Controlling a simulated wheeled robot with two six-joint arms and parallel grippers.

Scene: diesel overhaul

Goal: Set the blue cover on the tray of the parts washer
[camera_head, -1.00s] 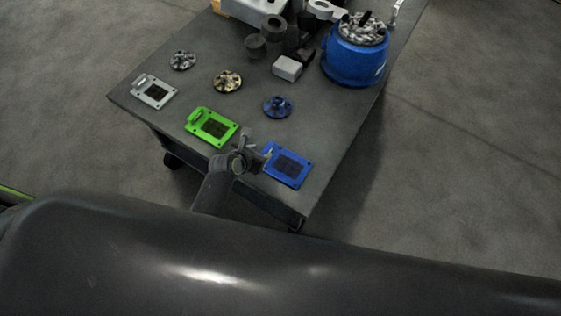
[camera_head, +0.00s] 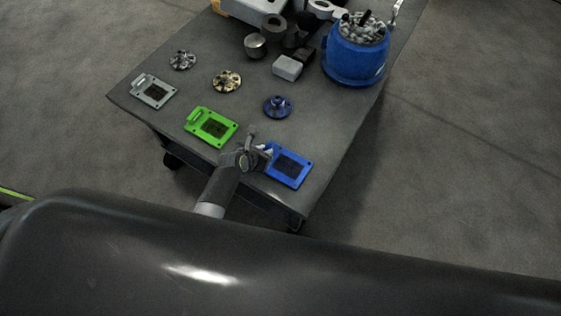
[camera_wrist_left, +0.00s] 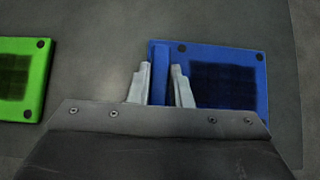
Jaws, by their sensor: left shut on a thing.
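The blue cover (camera_head: 289,167) is a flat rectangular plate with a dark square panel, at the front right of the dark cart top. My left gripper (camera_head: 262,152) is at its left end. In the left wrist view the blue cover (camera_wrist_left: 229,82) lies ahead, and the two light fingers of my left gripper (camera_wrist_left: 161,88) are on either side of its raised blue handle, shut on it. The cover looks flat on or very close to the cart top; I cannot tell whether it is lifted. My right gripper is not in view. The parts washer and its tray are not recognisable in view.
A green cover (camera_head: 212,127) lies just left of the gripper, and a grey cover (camera_head: 154,91) is farther left. Round parts, including a blue one (camera_head: 277,106), lie behind. A blue bucket (camera_head: 353,58) of metal pieces stands at the cart's right edge.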

